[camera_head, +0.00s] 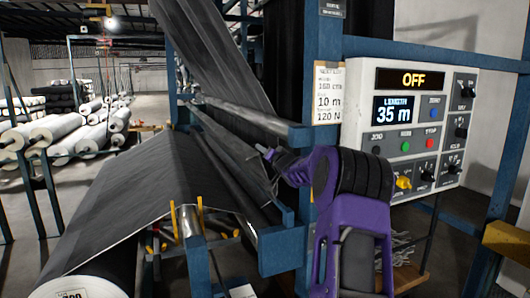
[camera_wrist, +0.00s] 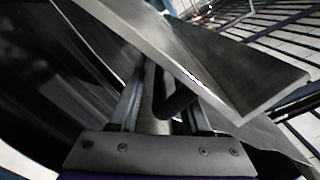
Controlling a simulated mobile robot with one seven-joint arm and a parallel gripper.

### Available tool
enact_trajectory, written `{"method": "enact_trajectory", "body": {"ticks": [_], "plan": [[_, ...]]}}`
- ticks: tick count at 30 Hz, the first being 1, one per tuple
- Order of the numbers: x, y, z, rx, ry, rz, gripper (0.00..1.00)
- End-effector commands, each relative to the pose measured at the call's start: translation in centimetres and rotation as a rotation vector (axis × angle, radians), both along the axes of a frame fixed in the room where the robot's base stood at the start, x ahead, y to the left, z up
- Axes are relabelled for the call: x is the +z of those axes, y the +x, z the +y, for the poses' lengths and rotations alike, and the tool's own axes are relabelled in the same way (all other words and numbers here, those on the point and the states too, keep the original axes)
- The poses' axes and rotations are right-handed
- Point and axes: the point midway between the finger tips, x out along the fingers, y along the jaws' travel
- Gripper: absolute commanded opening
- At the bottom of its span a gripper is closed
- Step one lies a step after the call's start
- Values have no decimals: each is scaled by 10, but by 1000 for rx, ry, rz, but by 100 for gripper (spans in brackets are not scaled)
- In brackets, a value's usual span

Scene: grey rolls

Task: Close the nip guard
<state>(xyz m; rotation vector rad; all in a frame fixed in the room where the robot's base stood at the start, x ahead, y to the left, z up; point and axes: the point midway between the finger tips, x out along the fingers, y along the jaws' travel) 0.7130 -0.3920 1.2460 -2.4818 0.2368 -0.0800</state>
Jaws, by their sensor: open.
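The nip guard appears to be the long grey metal panel (camera_wrist: 215,50) slanting across the upper right of the wrist view. Its near end juts out at an angle, and it looks raised. A dark rounded bar (camera_wrist: 178,95) shows beneath it, apparently a handle. My gripper (camera_wrist: 160,95) is open, with its two fingers either side of this bar's lower part; I cannot tell whether they touch it. In the head view my gripper (camera_head: 266,153) is small and dark beside the rollers and dark web, and the guard is hard to pick out there.
A control box (camera_head: 420,120) reading OFF and 35 m is at the right. A blue frame post (camera_head: 322,80) stands beside my arm. Dark web (camera_head: 150,180) runs down to a roll (camera_head: 95,270) at lower left. White rolls (camera_head: 60,130) are stacked behind, with open floor between.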

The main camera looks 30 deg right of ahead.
Motion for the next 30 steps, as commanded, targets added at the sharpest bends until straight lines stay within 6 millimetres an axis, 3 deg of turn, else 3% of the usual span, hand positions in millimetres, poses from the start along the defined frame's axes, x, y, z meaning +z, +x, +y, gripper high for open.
{"method": "enact_trajectory", "body": {"ticks": [8,16,17,30], "plan": [[0,2,0,0,0,0,47],[-1,1,-1,0,0,1,2],[-1,1,-1,-1,0,2,0],[-4,0,-2,-4,1,5,0]]}}
